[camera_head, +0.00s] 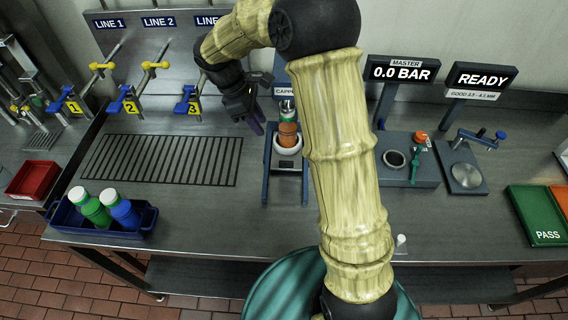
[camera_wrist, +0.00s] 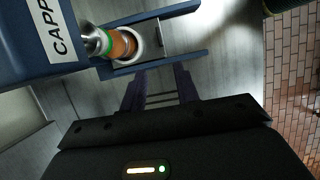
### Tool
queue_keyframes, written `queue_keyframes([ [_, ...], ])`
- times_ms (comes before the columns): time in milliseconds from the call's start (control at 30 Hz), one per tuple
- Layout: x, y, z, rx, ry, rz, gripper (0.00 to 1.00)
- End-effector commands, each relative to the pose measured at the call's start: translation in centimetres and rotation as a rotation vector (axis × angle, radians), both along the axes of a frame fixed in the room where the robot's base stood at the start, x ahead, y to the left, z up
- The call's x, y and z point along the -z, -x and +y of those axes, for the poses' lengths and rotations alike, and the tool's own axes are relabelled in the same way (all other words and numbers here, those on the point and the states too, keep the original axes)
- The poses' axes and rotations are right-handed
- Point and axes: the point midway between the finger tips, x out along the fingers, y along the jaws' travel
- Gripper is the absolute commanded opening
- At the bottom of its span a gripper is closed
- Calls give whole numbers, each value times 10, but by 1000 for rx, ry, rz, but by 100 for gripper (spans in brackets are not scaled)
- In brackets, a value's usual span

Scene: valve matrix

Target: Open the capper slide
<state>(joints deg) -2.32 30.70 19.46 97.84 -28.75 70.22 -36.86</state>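The capper (camera_head: 284,92) stands mid-bench, a blue column with a label partly hidden by my arm; its label also shows in the wrist view (camera_wrist: 62,32). Below its head, an orange item with a green upper part (camera_head: 287,134) sits in a white ring-shaped holder (camera_head: 288,150) between two dark blue rails (camera_head: 267,168). In the wrist view the orange item (camera_wrist: 122,44) and white holder (camera_wrist: 138,46) lie close to the capper's body. My gripper (camera_head: 258,127) is just left of the capper; its fingers (camera_wrist: 160,82) are apart and empty, beside the near rail.
Left of the capper is a slotted drain grate (camera_head: 160,160), with valves behind it. A gauge station (camera_head: 408,160) and a round-plate station (camera_head: 463,172) stand right.

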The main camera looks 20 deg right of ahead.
Motion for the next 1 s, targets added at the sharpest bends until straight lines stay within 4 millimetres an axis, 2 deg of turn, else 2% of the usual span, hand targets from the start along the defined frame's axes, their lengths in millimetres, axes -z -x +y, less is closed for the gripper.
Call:
queue_keyframes([
  [467,3,-2,-1,-11,7,8,31],
  [667,25,2,-10,-10,8,11,31],
  [1000,80,10,-30,-12,7,12,31],
])
